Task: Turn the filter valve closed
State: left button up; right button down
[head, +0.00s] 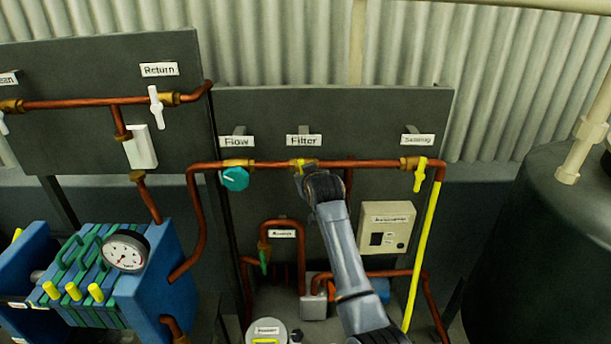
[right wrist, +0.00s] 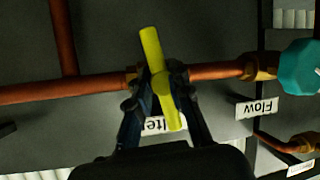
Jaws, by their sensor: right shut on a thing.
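The filter valve's yellow handle (right wrist: 151,50) is a straight bar on the copper pipe in the right wrist view. It lies roughly crosswise to the pipe, slightly tilted. My right gripper (right wrist: 158,92) is shut on the handle, with one dark finger on each side. In the head view, the filter valve (head: 299,163) sits below the "Filter" label (head: 304,141). My right gripper (head: 306,174) reaches up to it from below and hides most of the handle. My left gripper is not in view.
The teal flow valve knob (head: 235,179) is left of the filter valve, and another yellow valve handle (head: 420,175) is to the right. A grey control box (head: 386,227) sits below the pipe. A dark tank (head: 535,240) stands at the right.

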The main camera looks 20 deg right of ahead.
jog(key=shift+a+f+m+y, duration=0.1)
jog(key=shift+f+m+y, duration=0.05)
jog(key=shift+m+y, duration=0.4)
jog(key=shift+t, duration=0.3)
jog(key=c, duration=1.3)
grip_release()
jog(key=shift+o, duration=0.2)
jog(key=v, duration=1.2)
